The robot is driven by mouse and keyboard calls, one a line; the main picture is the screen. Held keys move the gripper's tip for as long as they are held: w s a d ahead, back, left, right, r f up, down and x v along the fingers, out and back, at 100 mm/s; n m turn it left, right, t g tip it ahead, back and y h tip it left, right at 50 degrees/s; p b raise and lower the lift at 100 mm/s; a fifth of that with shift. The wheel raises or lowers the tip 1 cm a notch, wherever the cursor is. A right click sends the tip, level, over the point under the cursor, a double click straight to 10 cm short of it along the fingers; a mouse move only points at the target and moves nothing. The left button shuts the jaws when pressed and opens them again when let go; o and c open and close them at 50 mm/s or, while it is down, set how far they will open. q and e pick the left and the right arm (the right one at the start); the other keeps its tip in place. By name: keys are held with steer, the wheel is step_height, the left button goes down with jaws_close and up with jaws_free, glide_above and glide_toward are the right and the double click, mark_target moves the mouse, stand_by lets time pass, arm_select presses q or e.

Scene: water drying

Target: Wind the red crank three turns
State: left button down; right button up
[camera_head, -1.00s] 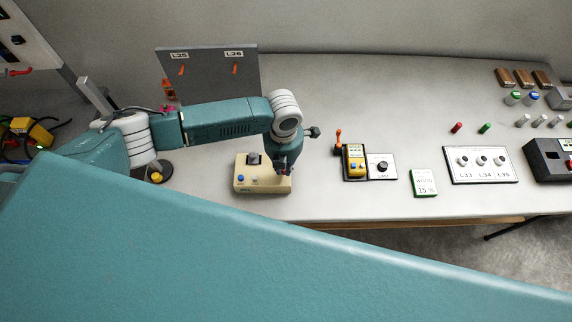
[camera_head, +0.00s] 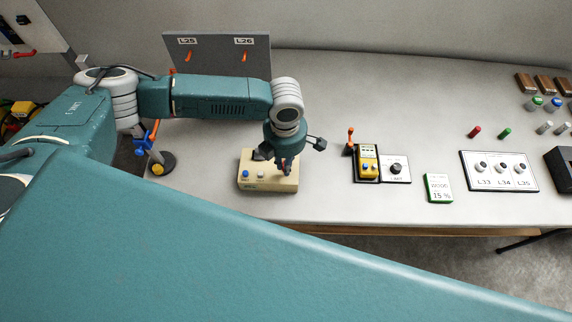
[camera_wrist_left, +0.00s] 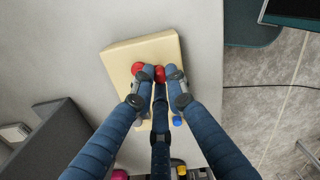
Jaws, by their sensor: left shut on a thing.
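A cream box (camera_head: 268,182) with a blue button and a white button stands near the table's front edge. My left gripper (camera_head: 286,165) reaches down onto its right part. In the left wrist view, the red crank (camera_wrist_left: 160,73) shows as red rounded parts at the fingertips on the cream box (camera_wrist_left: 120,55). One red part sits between the fingers of my left gripper (camera_wrist_left: 157,74), and another shows just left of them. The fingers are closed on the red part and hide most of the crank. My right gripper is not in view.
A grey panel (camera_head: 217,55) with two orange levers stands behind my left arm. Right of the box are a yellow device (camera_head: 368,163), a dial plate (camera_head: 396,169) and a green-edged meter (camera_head: 438,188). The table between box and yellow device is clear.

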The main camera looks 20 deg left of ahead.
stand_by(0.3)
arm_select(q)
steer(key=c, duration=1.7)
jaws_free()
steer(key=shift+c, duration=0.2)
step_height(320, 180, up, 12)
